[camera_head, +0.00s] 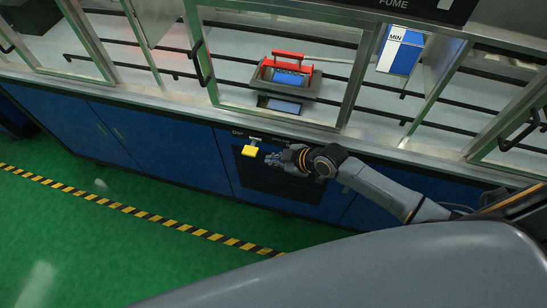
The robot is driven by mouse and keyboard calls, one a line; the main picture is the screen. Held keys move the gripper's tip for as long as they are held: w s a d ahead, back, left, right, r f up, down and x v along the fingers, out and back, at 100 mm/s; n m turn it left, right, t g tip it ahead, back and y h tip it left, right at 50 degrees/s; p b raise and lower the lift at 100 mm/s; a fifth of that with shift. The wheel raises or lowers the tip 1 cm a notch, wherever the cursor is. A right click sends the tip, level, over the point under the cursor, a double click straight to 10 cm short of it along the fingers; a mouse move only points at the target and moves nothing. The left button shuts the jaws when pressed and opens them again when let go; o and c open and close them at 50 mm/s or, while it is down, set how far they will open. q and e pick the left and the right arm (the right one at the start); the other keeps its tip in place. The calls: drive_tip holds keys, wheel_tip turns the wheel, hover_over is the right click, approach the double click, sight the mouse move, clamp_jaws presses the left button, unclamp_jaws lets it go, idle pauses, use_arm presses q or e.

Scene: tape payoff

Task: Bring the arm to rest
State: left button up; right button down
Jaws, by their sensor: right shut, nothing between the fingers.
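My right arm reaches in from the right, in front of the blue cabinets under the fume hood. My right gripper (272,158) is shut and empty, pointing left. A small yellow piece (250,150) is just left of the fingertips, at the cabinet front below a small pale fitting. A narrow gap seems to separate it from the fingers. My left gripper is not in view.
Behind the hood's metal-framed glass, a grey device with a red handle (289,61) stands on the worktop. A blue and white box (400,50) is to its right. The metal counter edge (180,104) runs above the gripper. Green floor with a striped line (140,214) is clear.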

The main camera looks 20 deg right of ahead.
drive_tip(key=s+d+f+m+g+h+b, duration=0.1)
drive_tip(key=s+d+f+m+b, duration=0.2)
drive_tip(key=f, duration=0.6)
drive_tip(key=s+d+f+m+h, duration=0.1)
drive_tip(key=s+d+f+h, duration=0.15)
drive_tip(key=s+f, duration=0.45)
drive_tip(key=s+d+f+m+g+h+b, duration=0.15)
drive_tip(key=d+f, duration=0.25)
drive_tip(key=f, duration=0.7)
use_arm(q)
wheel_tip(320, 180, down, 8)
drive_tip(key=b, duration=0.4)
use_arm(e)
drive_tip(key=s+f+m+g, duration=0.1)
drive_tip(key=s+f, duration=0.4)
drive_tip(key=s, duration=0.4)
drive_tip(key=s+f+m+g, duration=0.1)
drive_tip(key=s+f, duration=0.4)
drive_tip(key=s, duration=0.5)
drive_tip(key=s+a+f+m+g+h, duration=0.1)
drive_tip(key=s+f, duration=0.4)
drive_tip(key=s, duration=0.5)
drive_tip(key=shift+s+f+m+g, duration=0.25)
drive_tip(key=shift+m+g, duration=0.3)
drive_tip(key=shift+m, duration=0.3)
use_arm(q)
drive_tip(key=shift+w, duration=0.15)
use_arm(e)
drive_tip(key=shift+a, duration=0.1)
